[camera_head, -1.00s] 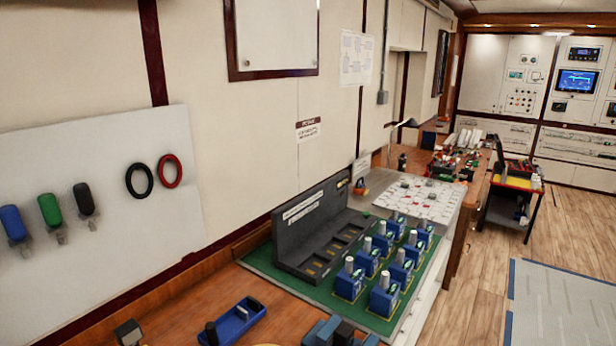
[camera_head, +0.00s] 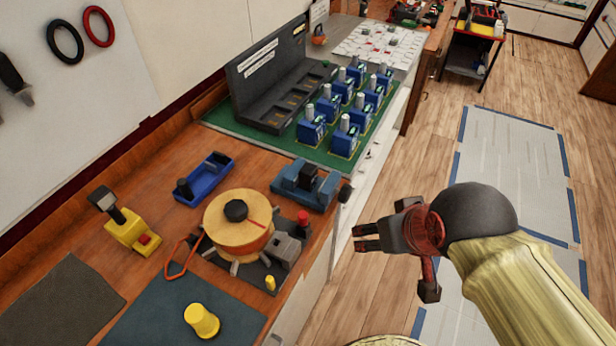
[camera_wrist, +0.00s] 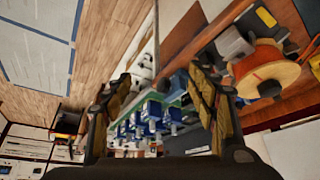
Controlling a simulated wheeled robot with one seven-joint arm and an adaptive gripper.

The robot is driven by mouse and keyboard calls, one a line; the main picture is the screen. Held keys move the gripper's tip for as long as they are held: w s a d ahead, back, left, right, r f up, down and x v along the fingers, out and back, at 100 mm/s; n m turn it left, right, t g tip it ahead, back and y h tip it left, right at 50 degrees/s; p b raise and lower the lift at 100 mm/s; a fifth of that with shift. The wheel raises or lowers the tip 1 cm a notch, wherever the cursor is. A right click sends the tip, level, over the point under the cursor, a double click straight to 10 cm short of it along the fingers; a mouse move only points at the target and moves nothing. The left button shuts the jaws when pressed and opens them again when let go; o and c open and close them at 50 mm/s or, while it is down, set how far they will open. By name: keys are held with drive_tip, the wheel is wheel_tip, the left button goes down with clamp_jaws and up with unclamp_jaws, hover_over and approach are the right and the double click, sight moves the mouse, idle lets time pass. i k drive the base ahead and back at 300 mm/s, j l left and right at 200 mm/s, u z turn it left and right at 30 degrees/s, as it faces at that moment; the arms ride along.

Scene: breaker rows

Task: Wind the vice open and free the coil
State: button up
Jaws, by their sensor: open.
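The vice (camera_head: 300,187) is blue-grey and stands on the wooden bench near its front edge. A dark block (camera_head: 309,176) sits between its jaws; I cannot tell for sure that this is the coil. A dark screw end with a thin grey handle (camera_head: 341,208) is at the vice's right side, beside the bench edge. My gripper (camera_head: 366,237) is open and empty, apart from the vice, to the right of the handle with its fingers pointing left. In the wrist view my gripper (camera_wrist: 165,88) shows both fingers spread, with nothing between them.
A round wooden spool (camera_head: 238,238) on a dark base stands in front of the vice. Several blue breakers (camera_head: 345,138) stand behind.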

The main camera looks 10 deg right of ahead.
sight(308, 175)
drive_tip(key=i+l, duration=0.65)
drive_tip(key=i+l+u, duration=0.15)
drive_tip(key=u, duration=0.25)
drive_tip(key=i+l+u, duration=0.15)
drive_tip(key=u, duration=0.3)
drive_tip(key=i+l+u, duration=0.1)
drive_tip(key=l+u, duration=0.3)
